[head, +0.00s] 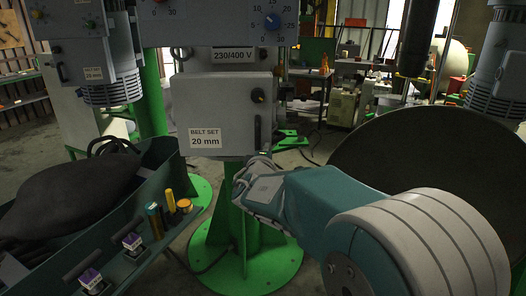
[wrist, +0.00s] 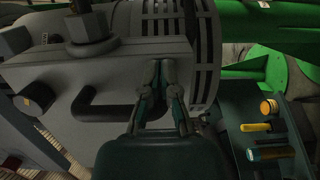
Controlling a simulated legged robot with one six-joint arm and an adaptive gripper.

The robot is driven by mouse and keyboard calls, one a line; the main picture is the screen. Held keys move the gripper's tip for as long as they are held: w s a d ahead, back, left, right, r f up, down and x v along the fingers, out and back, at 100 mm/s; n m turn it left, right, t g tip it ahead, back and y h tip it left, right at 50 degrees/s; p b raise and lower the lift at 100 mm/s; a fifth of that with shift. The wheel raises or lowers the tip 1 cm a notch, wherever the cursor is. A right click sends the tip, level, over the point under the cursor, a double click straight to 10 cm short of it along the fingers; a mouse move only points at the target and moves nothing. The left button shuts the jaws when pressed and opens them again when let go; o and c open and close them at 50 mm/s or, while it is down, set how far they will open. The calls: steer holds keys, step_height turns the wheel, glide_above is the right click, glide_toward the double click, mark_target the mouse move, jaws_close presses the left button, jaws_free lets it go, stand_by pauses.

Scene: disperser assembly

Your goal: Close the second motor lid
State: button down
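A grey box front, the likely lid, carries a "BELT SET 20 mm" label (head: 206,138). It stands on the middle machine, with a black bar handle (head: 257,132) and a black knob (head: 258,96) on its right side. In the wrist view the handle (wrist: 100,113) and knob (wrist: 36,98) appear sideways on the grey panel (wrist: 115,68). My gripper (wrist: 161,68) is by the panel's edge, close to one end of the handle. Its fingertips are close together. Dark shadow hides whether anything is between them.
Grey motors hang at the left (head: 112,84) and right (head: 497,80). A green round base (head: 262,262) stands below the box. A large dark disc (head: 420,150) is at the right.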

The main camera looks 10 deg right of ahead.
steer(key=a+v, duration=0.1)
steer(key=v, duration=1.1)
steer(key=s+d+f+m+g+h, duration=0.1)
steer(key=s+d+f+m+g, duration=0.1)
steer(key=s+d+m+g, duration=0.4)
steer(key=s+d+f+m+g+h, duration=0.1)
steer(key=s+d+f+m+g, duration=0.2)
steer(key=s+d, duration=0.4)
steer(key=s+a+f+m+g+y, duration=0.1)
steer(key=s+a+f+m+y, duration=0.1)
steer(key=s, duration=0.4)
steer(key=s+a+f+m+g+y, duration=0.1)
steer(key=s+a+f+m+y, duration=0.1)
steer(key=s+a+y, duration=0.3)
steer(key=shift+s+m+y, duration=0.4)
steer(key=shift+s+y, duration=0.05)
steer(key=shift+y, duration=0.25)
